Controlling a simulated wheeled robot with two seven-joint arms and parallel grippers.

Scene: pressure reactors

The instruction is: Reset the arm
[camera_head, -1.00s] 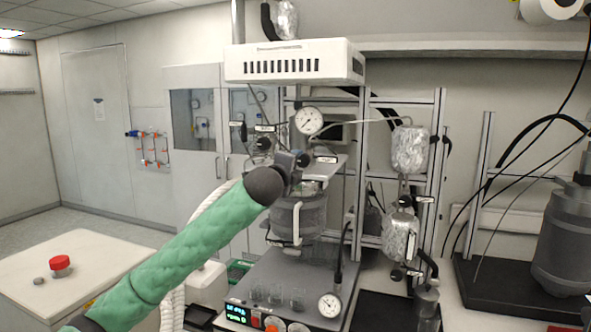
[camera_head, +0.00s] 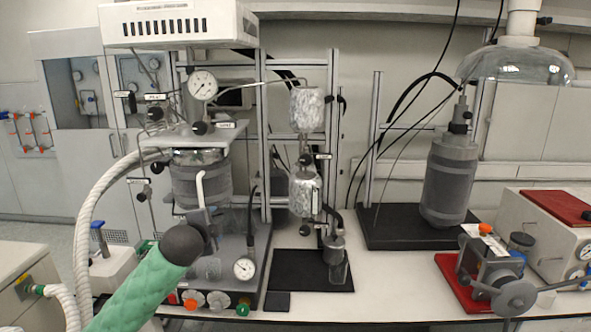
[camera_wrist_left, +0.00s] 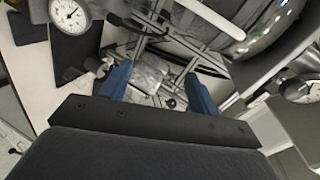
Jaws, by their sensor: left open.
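My left arm (camera_head: 140,295), in a green sleeve, comes in from the lower left of the head view and ends in a dark round wrist joint in front of the reactor (camera_head: 200,180). The left gripper's two blue fingers (camera_wrist_left: 158,88) stand apart in the left wrist view, with nothing held between them. Behind them are metal frame bars and a foil-wrapped vessel, apart from the fingers as far as I can tell. My right gripper is in neither view.
Foil-wrapped vessels (camera_head: 306,110) hang on a metal frame right of the reactor. A pressure gauge (camera_head: 203,85) sits above it. A grey cylinder (camera_head: 449,180) stands on a black tray, with a clamp-like device (camera_head: 490,265) at the right.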

